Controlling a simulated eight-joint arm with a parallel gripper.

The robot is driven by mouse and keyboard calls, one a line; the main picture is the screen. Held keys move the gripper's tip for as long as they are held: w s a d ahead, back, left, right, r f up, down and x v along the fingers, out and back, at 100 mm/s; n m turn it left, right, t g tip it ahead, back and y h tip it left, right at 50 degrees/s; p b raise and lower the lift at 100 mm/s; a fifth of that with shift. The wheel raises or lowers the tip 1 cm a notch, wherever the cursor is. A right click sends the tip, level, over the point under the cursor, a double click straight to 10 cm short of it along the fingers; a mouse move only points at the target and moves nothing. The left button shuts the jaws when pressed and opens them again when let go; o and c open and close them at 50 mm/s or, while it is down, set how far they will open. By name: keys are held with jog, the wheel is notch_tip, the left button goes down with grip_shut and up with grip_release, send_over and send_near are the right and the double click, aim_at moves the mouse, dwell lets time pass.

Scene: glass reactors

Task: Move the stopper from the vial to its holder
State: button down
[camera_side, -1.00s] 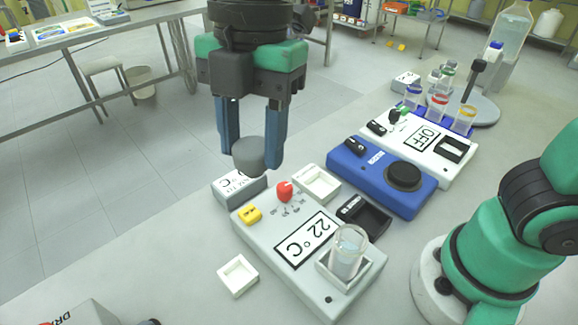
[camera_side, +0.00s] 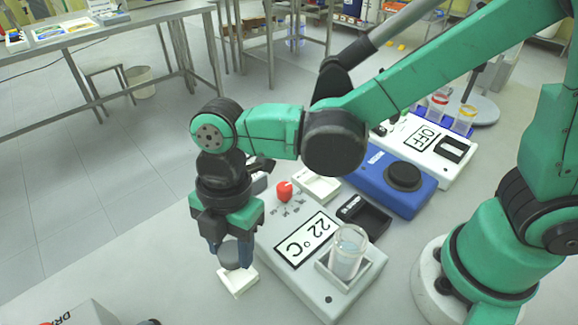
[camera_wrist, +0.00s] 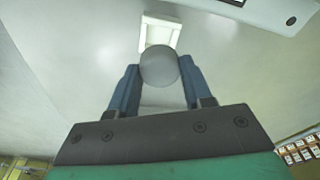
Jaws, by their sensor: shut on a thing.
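My gripper (camera_side: 231,257) is shut on the grey round stopper (camera_side: 230,254). The stopper is above the near part of a small white square tray (camera_side: 238,284), its holder by the look of it, on the bench. Whether it touches the tray I cannot tell. In the wrist view the stopper (camera_wrist: 159,67) sits between the blue fingers (camera_wrist: 159,90), and the white tray (camera_wrist: 160,30) shows just beyond it. The glass vial (camera_side: 349,252) stands open in a square seat on the grey device, right of my gripper.
The grey device with a 22 °C display (camera_side: 305,238) lies right of the tray. A second white tray (camera_side: 317,188) and a blue device (camera_side: 390,182) are behind.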

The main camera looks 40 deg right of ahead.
jog(key=shift+f, duration=0.4)
jog(key=shift+f, duration=0.6)
dwell(0.9)
jog(key=shift+f, duration=0.5)
jog(key=shift+f, duration=0.45)
dwell(0.3)
grip_release()
dwell(0.5)
jog(key=shift+r, duration=0.1)
jog(key=shift+r, duration=3.45)
